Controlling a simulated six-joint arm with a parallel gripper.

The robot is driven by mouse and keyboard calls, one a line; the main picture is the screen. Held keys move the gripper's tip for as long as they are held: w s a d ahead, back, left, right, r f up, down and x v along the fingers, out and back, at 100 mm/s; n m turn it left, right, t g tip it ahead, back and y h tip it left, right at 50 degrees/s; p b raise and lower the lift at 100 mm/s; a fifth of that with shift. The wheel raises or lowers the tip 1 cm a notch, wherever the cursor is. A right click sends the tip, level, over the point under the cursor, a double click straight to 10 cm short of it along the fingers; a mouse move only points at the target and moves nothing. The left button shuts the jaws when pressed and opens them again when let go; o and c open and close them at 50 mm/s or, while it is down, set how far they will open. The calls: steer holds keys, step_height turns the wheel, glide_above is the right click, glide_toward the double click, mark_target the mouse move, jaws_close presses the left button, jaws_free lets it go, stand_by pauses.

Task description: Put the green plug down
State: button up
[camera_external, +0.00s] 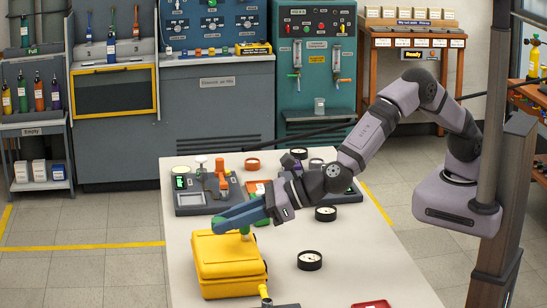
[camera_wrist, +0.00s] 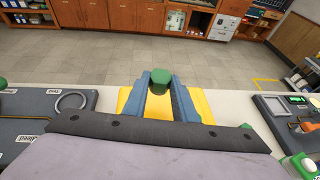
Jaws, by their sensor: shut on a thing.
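My gripper (camera_external: 228,216) reaches left over the table, with its blue fingers low above a yellow case (camera_external: 225,268). In the wrist view, the fingers of my gripper (camera_wrist: 160,84) are shut on the green plug (camera_wrist: 160,77), whose top shows between the tips. In the external view, a small part of the green plug (camera_external: 245,231) shows under the fingers, at the case's top. I cannot tell whether it touches the case. The yellow case also shows below the fingers in the wrist view (camera_wrist: 203,106), mostly hidden by my gripper.
A grey device with a green display (camera_external: 193,203) sits behind the case. Black round gauges (camera_external: 310,260) and a red tray (camera_external: 371,304) lie on the white table (camera_external: 345,280). The table between case and gauges is clear. Cabinets stand behind.

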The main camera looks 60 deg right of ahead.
mark_target(230, 250)
steer(key=shift+f, duration=2.25)
steer(key=shift+f, duration=0.2)
steer(key=o, duration=0.7)
steer(key=shift+o, duration=0.2)
steer(key=shift+r, duration=0.15)
steer(key=shift+r+p, duration=0.15)
steer(key=shift+p, duration=0.25)
steer(key=shift+s+d+b, duration=0.2)
steer(key=shift+s+b, duration=0.05)
steer(key=shift+b, duration=0.15)
steer(key=b+v, duration=0.3)
steer(key=v, duration=0.8)
steer(key=shift+s+d, duration=0.1)
steer(key=shift+d, duration=0.05)
